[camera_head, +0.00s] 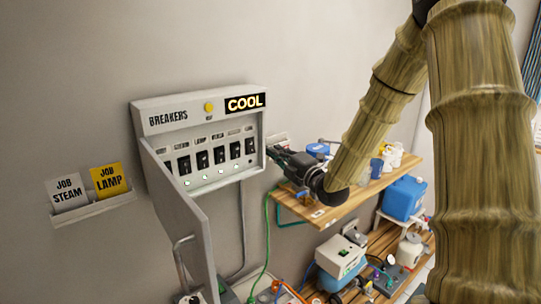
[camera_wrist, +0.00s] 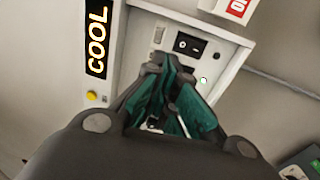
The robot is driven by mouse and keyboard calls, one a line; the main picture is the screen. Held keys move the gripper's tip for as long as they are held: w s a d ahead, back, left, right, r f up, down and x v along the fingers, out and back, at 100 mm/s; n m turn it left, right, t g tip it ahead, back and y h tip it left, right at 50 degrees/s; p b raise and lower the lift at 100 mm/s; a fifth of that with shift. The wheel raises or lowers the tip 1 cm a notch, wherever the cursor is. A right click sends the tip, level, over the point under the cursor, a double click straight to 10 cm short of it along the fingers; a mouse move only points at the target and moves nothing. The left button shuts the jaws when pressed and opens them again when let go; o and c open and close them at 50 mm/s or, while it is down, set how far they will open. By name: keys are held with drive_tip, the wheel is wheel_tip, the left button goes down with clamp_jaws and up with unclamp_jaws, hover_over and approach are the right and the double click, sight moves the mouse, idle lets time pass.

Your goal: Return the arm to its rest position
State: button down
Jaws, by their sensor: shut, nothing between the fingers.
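My gripper (camera_head: 273,154) is shut and empty. Its fingertips are at the right edge of the white breaker box (camera_head: 156,124) in the head view. In the wrist view the closed fingers of my gripper (camera_wrist: 166,66) lie just below a black rocker switch (camera_wrist: 188,45) on the box face. I cannot tell whether they touch it. My arm, with brown wood-like segments, reaches in from the upper right. The box holds a row of several black switches (camera_head: 202,159) with small lights under them. A lit sign (camera_head: 245,102) reads COOL.
The grey box door (camera_head: 178,210) hangs open toward me at the left. A lower shelf holds a blue container (camera_head: 403,198). A wall holder carries JOB STEAM (camera_head: 68,193) and JOB LAMP (camera_head: 109,180) cards.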

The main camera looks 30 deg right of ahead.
drive_tip(key=shift+s+d+r, duration=0.1)
drive_tip(key=shift+s, duration=0.4)
